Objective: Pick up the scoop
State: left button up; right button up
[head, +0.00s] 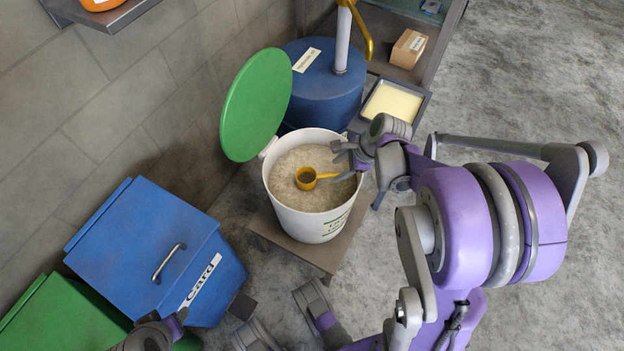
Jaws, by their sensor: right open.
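A yellow scoop (307,179) lies on the pale granular material (285,199) inside a white bucket (318,226). Its handle points right, toward my right gripper. My right gripper (343,162) is at the bucket's right rim, with its fingers reaching over the opening close to the end of the scoop's handle. It is open and does not visibly hold the scoop. Whether a finger touches the handle is unclear. Parts of my left arm show at the bottom edge, but I cannot make out its jaws.
The bucket's green lid (255,105) stands open at its left. A blue drum (322,92) with a pump and a tray of yellowish material (393,104) are behind. A blue bin (143,243) labelled "Card" stands lower left. Open floor (555,80) lies to the right.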

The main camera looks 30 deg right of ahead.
aim_at(327, 175)
jog(key=b+x, duration=0.1)
jog(key=x, duration=0.3)
jog(key=b+x, duration=0.1)
jog(key=x, duration=0.2)
jog(key=shift+w+a+f+b, duration=0.15)
jog(key=shift+w+f+b, duration=0.1)
jog(key=shift+w+b, duration=0.1)
jog(key=shift+c, duration=0.2)
grip_shut()
jog(key=shift+r, duration=0.1)
dwell(0.8)
